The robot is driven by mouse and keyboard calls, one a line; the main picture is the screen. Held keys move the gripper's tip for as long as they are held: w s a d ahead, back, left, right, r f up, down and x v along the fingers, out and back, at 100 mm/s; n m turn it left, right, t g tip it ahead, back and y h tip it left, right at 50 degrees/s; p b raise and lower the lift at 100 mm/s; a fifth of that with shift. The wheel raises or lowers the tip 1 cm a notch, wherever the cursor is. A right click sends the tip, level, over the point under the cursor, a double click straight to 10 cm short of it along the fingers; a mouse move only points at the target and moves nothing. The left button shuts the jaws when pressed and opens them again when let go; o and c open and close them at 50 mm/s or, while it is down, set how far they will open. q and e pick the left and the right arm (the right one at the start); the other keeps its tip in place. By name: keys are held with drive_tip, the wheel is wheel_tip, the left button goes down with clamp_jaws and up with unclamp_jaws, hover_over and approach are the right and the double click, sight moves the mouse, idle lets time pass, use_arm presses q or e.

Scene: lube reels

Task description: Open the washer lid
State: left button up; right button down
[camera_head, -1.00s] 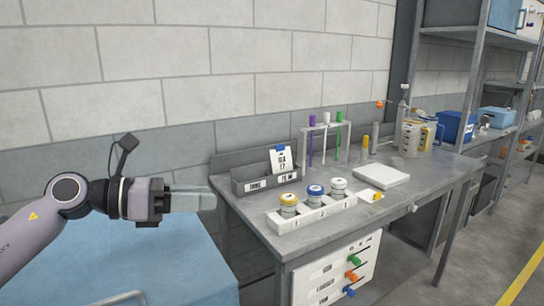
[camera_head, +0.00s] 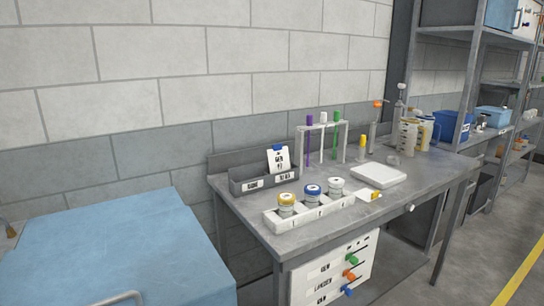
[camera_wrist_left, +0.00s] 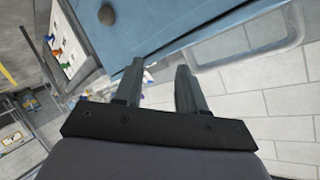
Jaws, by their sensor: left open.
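The washer shows as a blue box with a flat, closed-looking top (camera_head: 120,240) at the lower left of the head view. A pale bar handle (camera_head: 120,298) shows at its near edge, cut off by the frame. In the left wrist view the blue panel (camera_wrist_left: 170,22) fills the upper middle, with a looped pale handle (camera_wrist_left: 297,30) at upper right and a dark round knob (camera_wrist_left: 106,15) at upper left. My left gripper (camera_wrist_left: 157,75) is open and empty, its fingers pointing toward the blue panel, apart from the handle. My right gripper is not in view.
A grey workbench (camera_head: 400,205) stands right of the washer, with a tray of capped jars (camera_head: 300,220), a tube rack (camera_head: 323,127) and a grey bin (camera_head: 250,187). A block wall is behind. Metal shelves (camera_head: 480,70) stand at far right.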

use_arm(q)
drive_tip(key=s+f+n+g, duration=0.2)
drive_tip(key=s+f+g, duration=0.15)
drive_tip(key=s, duration=0.35)
drive_tip(key=s+f+n+g+h, duration=0.1)
drive_tip(key=s+f+g, duration=0.25)
drive_tip(key=s, duration=0.25)
drive_tip(key=s+f+n+g, duration=0.2)
drive_tip(key=s+f+g, duration=0.15)
drive_tip(key=s, duration=0.35)
drive_tip(key=w+d+f+t+h, duration=0.1)
drive_tip(key=w+d+f+t, duration=0.1)
drive_tip(key=w+f+t, duration=0.4)
wheel_tip(320, 180, down, 3)
drive_tip(key=shift+d+f+t+h, duration=0.2)
drive_tip(key=shift+d+t+h, duration=0.15)
drive_tip(key=shift+t, duration=0.5)
drive_tip(key=shift+w+a, duration=0.1)
drive_tip(key=shift+w, duration=0.05)
